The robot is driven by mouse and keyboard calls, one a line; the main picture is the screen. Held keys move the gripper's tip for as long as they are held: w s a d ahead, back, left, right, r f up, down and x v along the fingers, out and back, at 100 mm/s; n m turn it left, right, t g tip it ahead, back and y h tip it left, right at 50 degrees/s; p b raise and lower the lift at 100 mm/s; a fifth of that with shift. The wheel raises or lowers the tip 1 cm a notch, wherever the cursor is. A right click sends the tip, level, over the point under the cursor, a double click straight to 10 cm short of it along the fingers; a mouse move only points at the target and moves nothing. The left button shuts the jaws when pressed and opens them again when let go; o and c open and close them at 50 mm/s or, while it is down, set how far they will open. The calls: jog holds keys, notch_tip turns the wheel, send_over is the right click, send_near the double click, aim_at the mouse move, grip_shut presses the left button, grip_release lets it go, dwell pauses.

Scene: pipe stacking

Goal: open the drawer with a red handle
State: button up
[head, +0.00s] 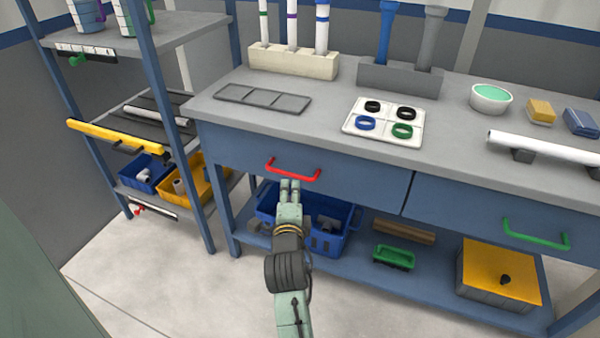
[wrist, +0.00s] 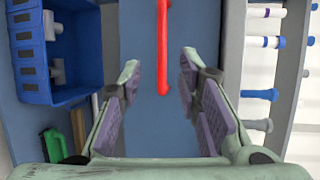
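The red handle (head: 292,171) is on the front of a blue drawer (head: 345,182), under the grey worktop at its left part. The drawer looks closed, flush with the frame. My gripper (head: 290,184) is just in front of the handle, a little below it in the head view. In the wrist view the gripper (wrist: 158,75) is open, its two fingers well apart. The red handle (wrist: 163,45) runs lengthwise between them, ahead of the fingertips, and its near end reaches about fingertip level. The fingers do not touch the handle.
A second drawer with a green handle (head: 536,235) is at right. Below, a blue bin (head: 335,243) and a green tray (head: 394,257) stand on the lower shelf. The worktop (head: 225,100) holds a ring tray (head: 358,137) and pipe stands. A shelf rack (head: 185,120) stands left.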

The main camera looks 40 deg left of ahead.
aim_at(289, 174)
jog(key=p+x, duration=0.1)
jog(key=x, duration=0.9)
jog(key=shift+s+a+r, duration=0.1)
jog(key=shift+a+r, duration=0.05)
jog(key=shift+c, duration=0.3)
grip_shut()
